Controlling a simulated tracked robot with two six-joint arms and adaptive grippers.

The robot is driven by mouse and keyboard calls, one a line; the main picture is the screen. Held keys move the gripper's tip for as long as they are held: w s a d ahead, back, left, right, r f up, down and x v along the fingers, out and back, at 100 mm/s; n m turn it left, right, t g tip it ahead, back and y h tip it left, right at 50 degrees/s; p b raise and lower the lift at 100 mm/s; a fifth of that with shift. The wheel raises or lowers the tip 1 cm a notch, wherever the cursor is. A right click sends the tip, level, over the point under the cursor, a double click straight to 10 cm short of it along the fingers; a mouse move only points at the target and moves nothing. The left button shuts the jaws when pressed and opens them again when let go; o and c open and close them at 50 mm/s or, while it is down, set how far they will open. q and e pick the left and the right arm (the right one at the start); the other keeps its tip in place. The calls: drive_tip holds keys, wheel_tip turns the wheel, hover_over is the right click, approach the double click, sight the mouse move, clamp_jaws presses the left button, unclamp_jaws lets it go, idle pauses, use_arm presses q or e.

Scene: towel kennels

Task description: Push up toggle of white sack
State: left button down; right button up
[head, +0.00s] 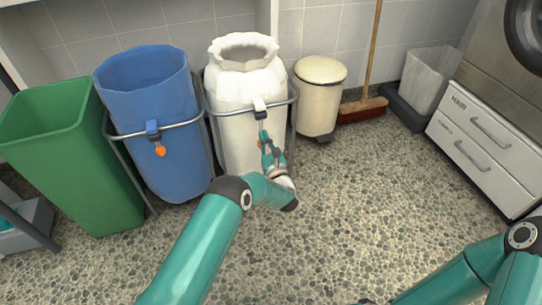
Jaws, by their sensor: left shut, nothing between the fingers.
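The white sack (240,88) hangs open in a grey metal frame, its mouth gathered. A grey-white clip (259,104) sits at its front on the frame's rail. A small orange toggle (258,144) shows below the clip, partly hidden by my left gripper. My left gripper (264,132) is shut and empty, fingers pointing up just below the clip. It is beside the orange toggle; I cannot tell if they touch. My right arm shows at the lower right, but its gripper is out of view.
A blue sack (160,95) with a hanging orange toggle (160,151) and a green bin (70,150) stand left. A cream bin (319,95), a broom (363,105), a lined basket (425,80) and a drawer unit (480,140) stand right. The pebbled floor (350,210) is clear.

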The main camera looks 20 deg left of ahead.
sight(261, 115)
use_arm(q)
drive_tip(key=shift+w+a+r+b, duration=0.1)
drive_tip(key=shift+w+r, duration=0.05)
drive_tip(key=shift+r, duration=0.55)
drive_tip(key=shift+w+a+r+b, duration=0.1)
drive_tip(key=shift+w+r+b, duration=0.1)
drive_tip(key=shift+r, duration=0.55)
drive_tip(key=shift+w+a+r+b, duration=0.1)
drive_tip(key=shift+w+r, duration=0.05)
drive_tip(key=shift+r, duration=0.55)
